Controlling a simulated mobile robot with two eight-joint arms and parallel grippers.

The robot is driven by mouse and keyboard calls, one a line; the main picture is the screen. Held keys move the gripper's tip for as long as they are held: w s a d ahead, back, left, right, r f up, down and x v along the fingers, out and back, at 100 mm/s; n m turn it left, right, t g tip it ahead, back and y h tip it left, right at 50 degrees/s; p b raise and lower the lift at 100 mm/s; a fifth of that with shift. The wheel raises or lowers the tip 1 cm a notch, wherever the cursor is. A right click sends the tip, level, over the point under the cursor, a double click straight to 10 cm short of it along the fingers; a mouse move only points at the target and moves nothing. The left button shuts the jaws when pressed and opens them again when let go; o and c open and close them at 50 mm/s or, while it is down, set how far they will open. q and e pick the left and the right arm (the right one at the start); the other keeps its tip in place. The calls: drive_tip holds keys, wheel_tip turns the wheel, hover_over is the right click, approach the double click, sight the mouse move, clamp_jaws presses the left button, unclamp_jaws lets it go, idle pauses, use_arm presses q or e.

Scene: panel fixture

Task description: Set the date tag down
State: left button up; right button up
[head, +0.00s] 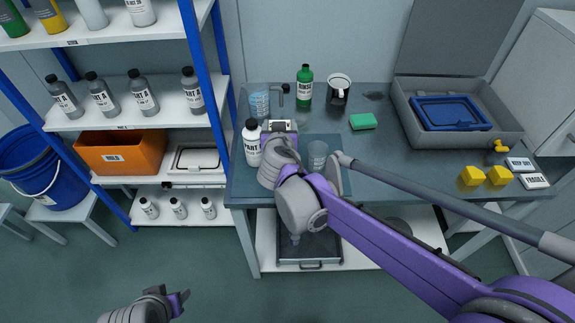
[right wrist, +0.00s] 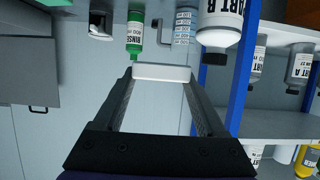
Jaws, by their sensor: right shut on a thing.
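My right gripper (head: 279,125) reaches over the left part of the grey workbench (head: 375,155), beside a white bottle. In the right wrist view, my right gripper (right wrist: 163,78) is shut on a white flat block, the date tag (right wrist: 163,73), held across its fingertips. No print on the tag is readable from here. In the head view the tag is small and partly hidden by the gripper. I cannot tell how high above the bench it is. My left gripper (head: 180,300) is low at the bottom left, over the floor, its jaws too small to judge.
Yellow blocks (head: 471,178) and white labels (head: 534,181) lie at the right. A shelf (head: 150,122) stands left.

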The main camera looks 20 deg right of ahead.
wheel_tip(320, 180, down, 17)
drive_tip(key=b, duration=0.3)
drive_tip(key=shift+f, duration=0.15)
drive_tip(key=o, duration=1.2)
